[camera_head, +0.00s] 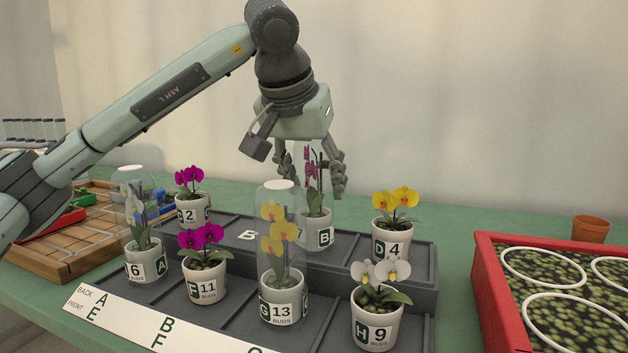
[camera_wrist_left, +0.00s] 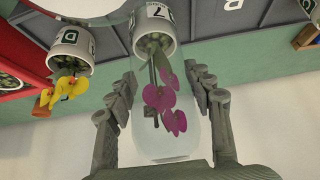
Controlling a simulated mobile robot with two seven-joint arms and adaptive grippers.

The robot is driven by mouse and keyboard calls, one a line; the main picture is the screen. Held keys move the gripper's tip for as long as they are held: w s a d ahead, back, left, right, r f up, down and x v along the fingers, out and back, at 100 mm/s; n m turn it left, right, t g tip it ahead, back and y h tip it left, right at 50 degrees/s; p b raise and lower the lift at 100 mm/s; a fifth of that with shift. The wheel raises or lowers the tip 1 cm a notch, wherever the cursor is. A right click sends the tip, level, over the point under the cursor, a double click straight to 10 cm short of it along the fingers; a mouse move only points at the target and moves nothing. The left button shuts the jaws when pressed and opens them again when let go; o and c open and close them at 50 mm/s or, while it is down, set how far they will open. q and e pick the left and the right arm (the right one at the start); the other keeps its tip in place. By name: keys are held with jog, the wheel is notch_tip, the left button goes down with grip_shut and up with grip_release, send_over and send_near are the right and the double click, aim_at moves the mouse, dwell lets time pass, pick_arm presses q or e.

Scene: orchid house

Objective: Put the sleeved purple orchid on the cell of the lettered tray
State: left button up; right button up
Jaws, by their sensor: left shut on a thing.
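The sleeved purple orchid is in a white pot (camera_head: 315,231) marked 7 and B, inside a clear sleeve. My left gripper (camera_head: 318,178) points down with its fingers on either side of the sleeve, shut on it. In the left wrist view the purple blooms (camera_wrist_left: 166,105) lie between my fingers (camera_wrist_left: 168,110). The pot is upright over the back row of the grey lettered tray (camera_head: 414,258), right of the bare cell lettered B (camera_head: 247,236). I cannot tell whether its base touches the tray. My right gripper is not in view.
Other pots stand close by: yellow 4 (camera_head: 392,239), white 9 (camera_head: 376,318), purple 11 (camera_head: 205,278), purple 2 (camera_head: 192,212), and sleeved 13 (camera_head: 282,303) and 6 (camera_head: 145,260). A red planter (camera_head: 490,283) is at right, with a terracotta pot (camera_head: 591,229) behind it.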

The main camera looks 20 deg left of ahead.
pick_arm(q)
jog(key=shift+f, duration=0.1)
jog(key=o, duration=1.7)
jog(key=shift+c, duration=0.2)
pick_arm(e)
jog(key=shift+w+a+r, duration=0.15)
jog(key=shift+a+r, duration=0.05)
pick_arm(q)
jog(key=shift+r, duration=0.2)
jog(key=p+v, duration=0.1)
jog(key=v, duration=1.1)
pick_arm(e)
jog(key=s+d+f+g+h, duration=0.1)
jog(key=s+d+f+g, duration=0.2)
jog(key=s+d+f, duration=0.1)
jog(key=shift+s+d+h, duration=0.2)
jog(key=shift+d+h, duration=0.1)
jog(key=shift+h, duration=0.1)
